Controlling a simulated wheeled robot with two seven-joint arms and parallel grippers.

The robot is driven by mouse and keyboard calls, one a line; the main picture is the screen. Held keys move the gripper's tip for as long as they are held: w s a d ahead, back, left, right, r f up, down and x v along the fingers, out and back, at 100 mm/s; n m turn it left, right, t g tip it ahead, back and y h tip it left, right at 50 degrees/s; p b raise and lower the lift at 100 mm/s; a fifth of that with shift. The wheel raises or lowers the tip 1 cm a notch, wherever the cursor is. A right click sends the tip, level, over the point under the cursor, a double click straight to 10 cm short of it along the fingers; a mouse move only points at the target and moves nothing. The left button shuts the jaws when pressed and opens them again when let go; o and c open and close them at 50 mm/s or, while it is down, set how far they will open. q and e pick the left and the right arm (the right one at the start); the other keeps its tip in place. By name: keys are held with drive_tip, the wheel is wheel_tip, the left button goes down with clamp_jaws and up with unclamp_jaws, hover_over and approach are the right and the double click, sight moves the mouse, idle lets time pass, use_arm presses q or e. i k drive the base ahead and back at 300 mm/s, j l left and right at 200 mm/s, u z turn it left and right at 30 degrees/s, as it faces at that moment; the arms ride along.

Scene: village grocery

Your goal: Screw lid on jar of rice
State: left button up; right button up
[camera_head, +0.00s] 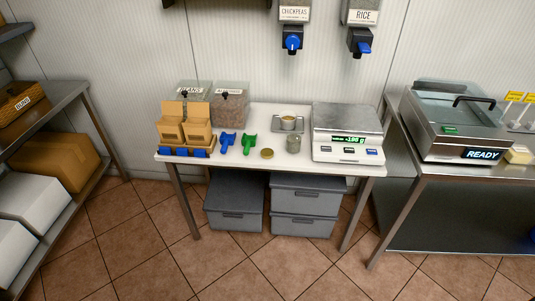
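A small clear jar (293,144) stands upright on the white table (335,169), left of the scale. Its contents are too small to make out. A round gold lid (267,153) lies flat on the table to the left of the jar, apart from it. A small metal tray (277,126) behind the jar holds a small round container (288,122) with something pale in it. A dispenser labelled RICE (366,16) with a blue lever hangs on the wall above. Neither of my grippers is in view.
A scale (346,118) reading about -196 g stands at the right of the table. A green scoop (249,144), a blue scoop (227,143) and cardboard holders (184,130) stand left. Grey bins (301,198) sit below. A steel shelf (82,150) and a READY machine (455,125) flank the table.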

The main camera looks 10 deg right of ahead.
sight(293, 137)
drive_tip(key=i+j+z, duration=0.1)
drive_tip(key=z, duration=0.25)
drive_tip(key=i+j+z, duration=0.1)
drive_tip(key=z, duration=0.3)
drive_tip(key=i+j, duration=0.15)
drive_tip(key=j, duration=0.3)
drive_tip(key=i+j+z, duration=0.15)
drive_tip(key=j, duration=0.25)
drive_tip(key=i+j, duration=0.1)
drive_tip(key=j, duration=0.35)
drive_tip(key=i+j+z, duration=0.15)
drive_tip(key=j, duration=0.3)
drive_tip(key=i+j, duration=0.1)
drive_tip(key=j, duration=0.35)
drive_tip(key=i+j+z, duration=0.15)
drive_tip(key=j, duration=0.3)
drive_tip(key=k, duration=0.05)
